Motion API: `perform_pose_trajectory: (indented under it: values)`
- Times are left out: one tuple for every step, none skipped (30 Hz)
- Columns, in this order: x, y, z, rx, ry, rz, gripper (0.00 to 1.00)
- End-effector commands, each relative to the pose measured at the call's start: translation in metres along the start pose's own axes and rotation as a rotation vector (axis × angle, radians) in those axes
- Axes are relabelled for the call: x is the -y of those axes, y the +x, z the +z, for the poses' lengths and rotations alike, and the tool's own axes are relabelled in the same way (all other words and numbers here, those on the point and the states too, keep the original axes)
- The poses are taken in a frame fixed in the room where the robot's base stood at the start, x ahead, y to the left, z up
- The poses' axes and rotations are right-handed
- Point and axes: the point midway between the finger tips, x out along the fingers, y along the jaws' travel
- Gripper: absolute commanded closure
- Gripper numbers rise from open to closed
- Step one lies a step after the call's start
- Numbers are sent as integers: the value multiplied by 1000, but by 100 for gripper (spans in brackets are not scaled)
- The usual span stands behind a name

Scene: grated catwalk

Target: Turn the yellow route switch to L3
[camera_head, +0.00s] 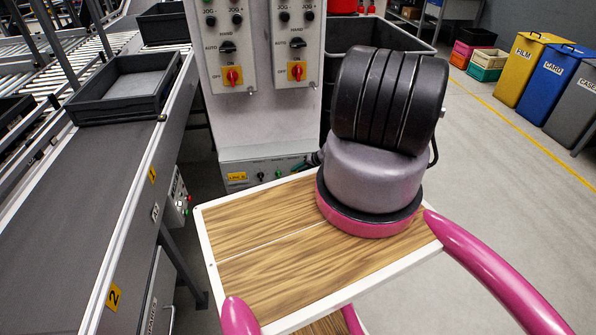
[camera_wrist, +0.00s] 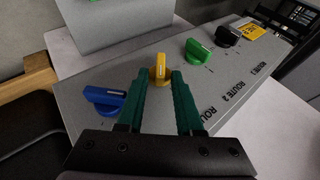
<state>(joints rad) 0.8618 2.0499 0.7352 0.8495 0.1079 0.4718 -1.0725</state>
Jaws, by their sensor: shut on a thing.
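The yellow route switch (camera_wrist: 160,63) sits on a grey control box (camera_wrist: 84,117) in the wrist view. It is a knob with a pale line on its grip, pointing roughly up in the picture. My gripper (camera_wrist: 160,77) has green fingers, one on each side of this knob, and is shut on it. The position marks around the knob are too small or hidden to read. In the head view the grey box (camera_head: 228,170) stands low behind the wooden-topped cart, and my arm hides its right end and most of my gripper.
A blue knob (camera_wrist: 104,97) lies left of the fingers; a green knob (camera_wrist: 199,51) and a black knob (camera_wrist: 228,36) lie right. A panel of red switches (camera_head: 295,72) stands above the box. A conveyor (camera_head: 85,190) runs along the left.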

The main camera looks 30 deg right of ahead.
Motion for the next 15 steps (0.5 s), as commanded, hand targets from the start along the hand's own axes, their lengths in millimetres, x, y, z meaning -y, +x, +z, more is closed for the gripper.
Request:
perform_pose_trajectory:
  values:
    - [-4,5,14,21,6,-11,100]
    - [-4,5,15,22,10,-20,100]
    - [-5,5,15,23,13,-30,100]
    - [-5,5,15,23,15,-38,100]
    - [-5,5,15,22,17,-45,100]
    - [-6,5,14,19,20,-53,100]
    - [-5,5,14,17,20,-60,100]
    - [-5,4,13,15,22,-64,100]
    - [-5,4,12,12,23,-71,100]
    - [-5,4,11,10,24,-75,100]
    - [-5,4,10,8,23,-78,100]
    - [-5,4,10,5,24,-82,100]
    - [-5,4,10,4,25,-84,100]
    - [-5,4,9,3,25,-86,100]
    - [-4,4,8,1,26,-89,100]
